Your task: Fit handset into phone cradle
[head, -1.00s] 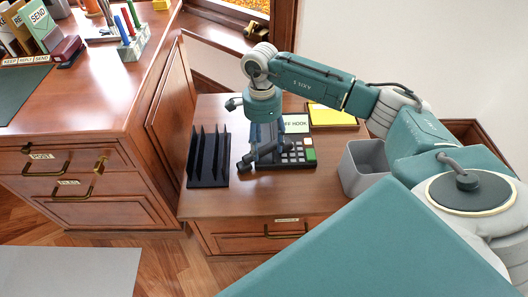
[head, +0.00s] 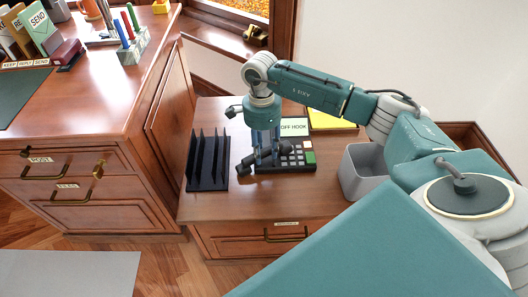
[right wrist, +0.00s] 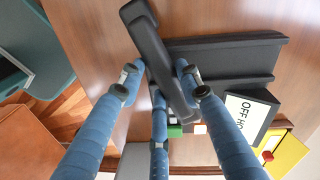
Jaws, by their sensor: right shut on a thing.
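The dark handset (head: 247,163) is held in my right gripper (head: 266,153) above the left part of the phone (head: 309,158). In the right wrist view the handset (right wrist: 148,45) runs slantwise between the blue fingers of the gripper (right wrist: 160,76). The black phone cradle (right wrist: 228,62) lies beside and beyond it, at a different angle. An "OFF HOOK" sign (head: 294,127) stands at the back of the phone. The fingers hide part of the handset and keypad, and I cannot tell whether the handset touches the phone. My left gripper is out of view.
A black slotted rack (head: 208,172) stands just left of the phone. A grey bin (head: 364,172) is to the right, and a yellow pad (head: 332,118) lies behind. The front of the side table (head: 250,205) is clear. A larger desk (head: 80,85) stands at left.

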